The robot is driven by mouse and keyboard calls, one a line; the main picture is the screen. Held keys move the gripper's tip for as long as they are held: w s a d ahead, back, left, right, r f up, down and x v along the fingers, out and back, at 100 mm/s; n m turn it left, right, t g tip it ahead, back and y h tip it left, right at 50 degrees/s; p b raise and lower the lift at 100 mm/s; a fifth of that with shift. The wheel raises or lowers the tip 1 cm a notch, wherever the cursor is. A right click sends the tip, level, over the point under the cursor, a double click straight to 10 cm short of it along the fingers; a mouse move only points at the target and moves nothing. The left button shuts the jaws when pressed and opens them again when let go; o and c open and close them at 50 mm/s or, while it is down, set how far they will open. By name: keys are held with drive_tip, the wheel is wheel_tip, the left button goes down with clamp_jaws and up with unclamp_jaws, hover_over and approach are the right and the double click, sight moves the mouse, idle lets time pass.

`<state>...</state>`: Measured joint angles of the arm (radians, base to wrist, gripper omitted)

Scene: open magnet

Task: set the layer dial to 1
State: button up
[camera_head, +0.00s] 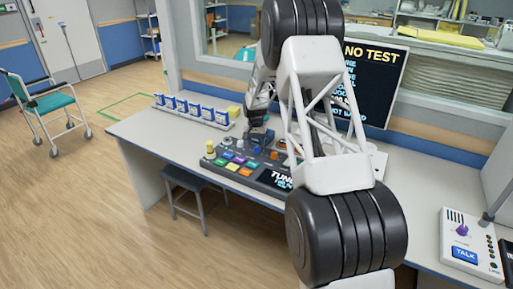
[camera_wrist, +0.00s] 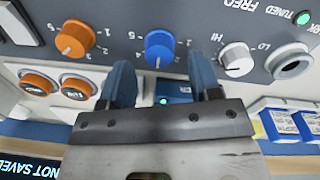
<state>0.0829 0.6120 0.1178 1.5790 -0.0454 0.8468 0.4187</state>
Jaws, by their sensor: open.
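My gripper (camera_wrist: 160,72) is open in the wrist view, its two blue-grey fingers apart. A blue dial (camera_wrist: 160,48) with numbers around it shows between and just beyond the fingertips; I cannot tell whether they touch it. Left of it is an orange dial (camera_wrist: 75,40) marked with small numbers. No layer label is readable, so I cannot tell which one is the layer dial. Both dials have a pale pointer mark; its exact setting is unclear. In the head view my gripper (camera_head: 260,136) is over the back of the console (camera_head: 264,176), partly hidden by my arm.
A white HI/LO knob (camera_wrist: 236,60) and a grey socket (camera_wrist: 290,63) lie right of the blue dial. Two orange buttons (camera_wrist: 78,88) are at left. A row of blue-white boxes (camera_head: 195,108) stands behind the console. A TALK unit (camera_head: 470,243) is at far right.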

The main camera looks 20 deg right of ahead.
sight(257, 149)
drive_tip(key=shift+f, duration=1.45)
drive_tip(key=c, duration=0.9)
